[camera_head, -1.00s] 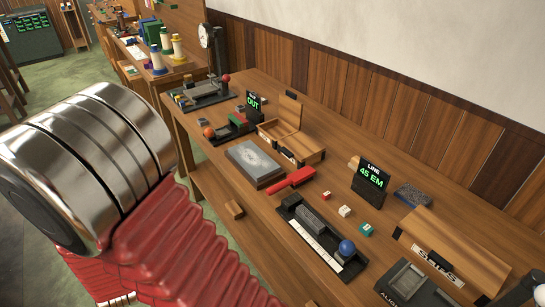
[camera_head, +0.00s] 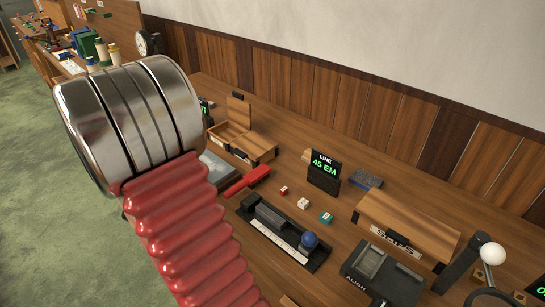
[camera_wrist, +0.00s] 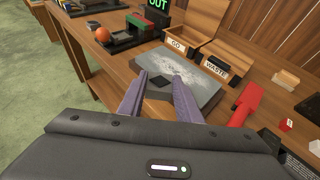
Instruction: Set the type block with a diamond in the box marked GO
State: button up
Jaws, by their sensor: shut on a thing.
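My gripper (camera_wrist: 161,78) has purple fingers and is shut on a small grey block (camera_wrist: 160,94) with a dark diamond-shaped patch (camera_wrist: 160,80) at its far end. The block is above the grey stone slab (camera_wrist: 206,82) in the wrist view; the gap below it cannot be judged. The wooden box marked GO (camera_wrist: 177,44) is beyond the fingertips, slightly right, with its lid raised. The same box shows in the head view (camera_head: 228,131), right of my arm. My gripper is hidden there.
A box marked WASTE (camera_wrist: 215,68) adjoins GO on the right. A red-handled tool (camera_head: 248,182) lies near the slab. Small red, white and teal blocks (camera_head: 303,203), a LINE display (camera_head: 323,172) and a composing tray (camera_head: 281,232) stand farther right. An orange ball (camera_wrist: 102,34) is at left.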

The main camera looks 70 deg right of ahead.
jog(key=s+d+r+m+g, duration=0.2)
jog(key=s+d+m+g, duration=0.25)
jog(key=s+d, duration=0.85)
jog(key=r+m+g, duration=0.1)
jog(key=m+g, duration=0.3)
jog(key=g, duration=0.1)
send_over(291, 178)
jog(key=shift+r, duration=0.15)
jog(key=shift+f, duration=2.9)
jog(key=shift+f, duration=0.1)
jog(key=shift+f, duration=2)
jog(key=o, duration=1.2)
jog(key=shift+f, duration=0.1)
